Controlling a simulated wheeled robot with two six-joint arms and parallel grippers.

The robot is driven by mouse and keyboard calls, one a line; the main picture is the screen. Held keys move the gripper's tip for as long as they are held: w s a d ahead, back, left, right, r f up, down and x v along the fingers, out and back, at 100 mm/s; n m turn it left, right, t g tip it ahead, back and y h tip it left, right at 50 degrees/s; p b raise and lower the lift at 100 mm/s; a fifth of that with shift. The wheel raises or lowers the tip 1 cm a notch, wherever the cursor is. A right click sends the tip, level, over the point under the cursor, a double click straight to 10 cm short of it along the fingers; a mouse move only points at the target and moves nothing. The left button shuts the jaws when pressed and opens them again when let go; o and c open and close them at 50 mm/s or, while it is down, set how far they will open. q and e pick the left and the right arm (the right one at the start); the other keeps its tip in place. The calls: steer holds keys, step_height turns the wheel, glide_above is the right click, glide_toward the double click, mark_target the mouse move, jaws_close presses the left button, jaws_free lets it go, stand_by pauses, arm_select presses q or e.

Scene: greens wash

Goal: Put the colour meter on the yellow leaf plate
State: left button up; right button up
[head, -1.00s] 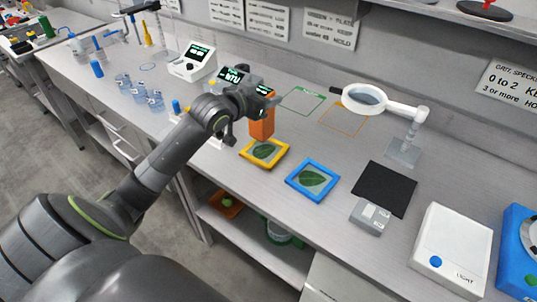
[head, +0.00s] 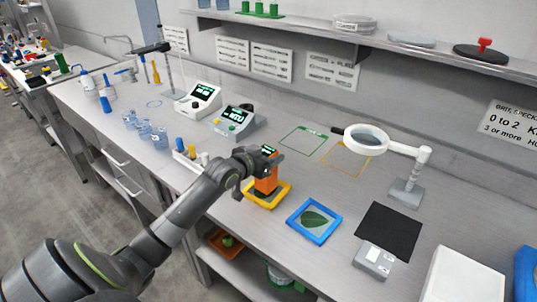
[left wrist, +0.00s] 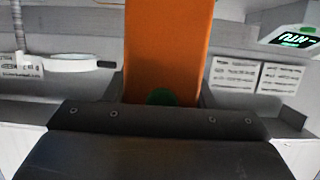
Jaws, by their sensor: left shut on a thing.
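The orange colour meter (head: 266,184) is upright in my left gripper (head: 258,166), which is shut on it near its top. The meter stands over the middle of the yellow leaf plate (head: 263,203), with its lower end at or just above the plate; I cannot tell whether they touch. The meter and gripper hide most of the leaf there. In the left wrist view the meter (left wrist: 168,50) fills the middle, with a green round spot low on it, between the gripper's fingers (left wrist: 163,92). My right gripper is not in view.
A blue leaf plate (head: 325,236) lies just to the right. A black mat (head: 388,231), a grey device (head: 372,261) and a magnifier (head: 367,138) are further right. Small beakers (head: 143,130) and two display instruments (head: 237,121) stand left and behind. A shelf (head: 420,58) runs above.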

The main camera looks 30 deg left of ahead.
arm_select(q)
steer(key=shift+f, duration=0.2)
steer(key=o, duration=1.4)
steer(key=shift+r, duration=0.2)
steer(key=v, duration=1.2)
steer(key=shift+b, duration=0.3)
